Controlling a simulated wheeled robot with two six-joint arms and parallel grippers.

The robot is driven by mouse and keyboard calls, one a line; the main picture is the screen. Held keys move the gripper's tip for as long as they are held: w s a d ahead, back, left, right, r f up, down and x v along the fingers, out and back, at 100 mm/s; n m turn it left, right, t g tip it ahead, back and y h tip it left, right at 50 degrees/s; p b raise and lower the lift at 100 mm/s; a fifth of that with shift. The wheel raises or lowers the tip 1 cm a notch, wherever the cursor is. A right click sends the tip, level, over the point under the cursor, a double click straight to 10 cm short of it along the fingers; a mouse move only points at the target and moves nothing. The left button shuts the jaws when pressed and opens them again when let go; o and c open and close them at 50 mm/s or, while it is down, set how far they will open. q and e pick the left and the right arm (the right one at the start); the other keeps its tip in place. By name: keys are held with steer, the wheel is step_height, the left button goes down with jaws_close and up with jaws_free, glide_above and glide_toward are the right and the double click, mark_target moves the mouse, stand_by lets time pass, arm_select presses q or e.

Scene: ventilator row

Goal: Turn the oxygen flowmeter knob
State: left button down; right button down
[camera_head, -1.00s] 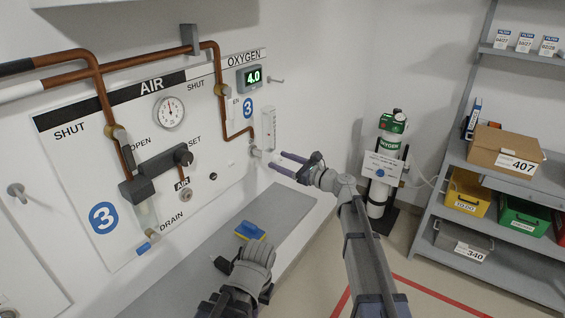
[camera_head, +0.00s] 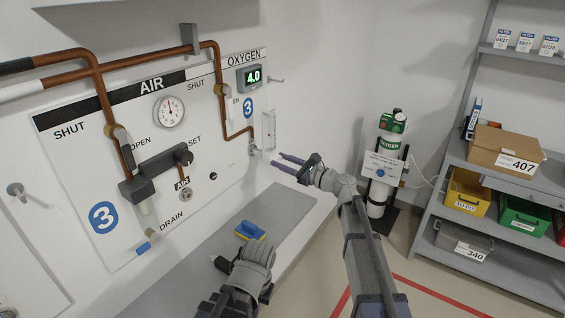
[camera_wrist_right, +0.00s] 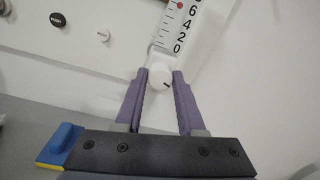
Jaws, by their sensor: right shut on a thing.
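The oxygen flowmeter (camera_head: 268,130) is a clear upright tube on the wall under the OXYGEN label. In the right wrist view its scale (camera_wrist_right: 180,27) shows 0 to 6, with a red mark near the top. The white round flowmeter knob (camera_wrist_right: 160,76) has a dark line on its face and sits below the scale. My right gripper (camera_head: 277,160) is shut on the knob, with one purple finger on each side in the wrist view (camera_wrist_right: 160,82). My left gripper (camera_head: 248,272) hangs low in front of the grey ledge, away from the flowmeter; its fingers are not clear.
A green display (camera_head: 253,77) above the flowmeter reads 4.0. A blue and yellow block (camera_head: 249,231) lies on the grey ledge (camera_head: 285,209). An oxygen cylinder (camera_head: 383,165) stands to the right, beside shelves with boxes and bins. The air panel (camera_head: 75,160) is at the left.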

steer(key=c, duration=0.5)
jaws_free()
steer(key=v, duration=0.7)
steer(key=shift+s+d, duration=0.25)
steer(key=shift+d, duration=0.1)
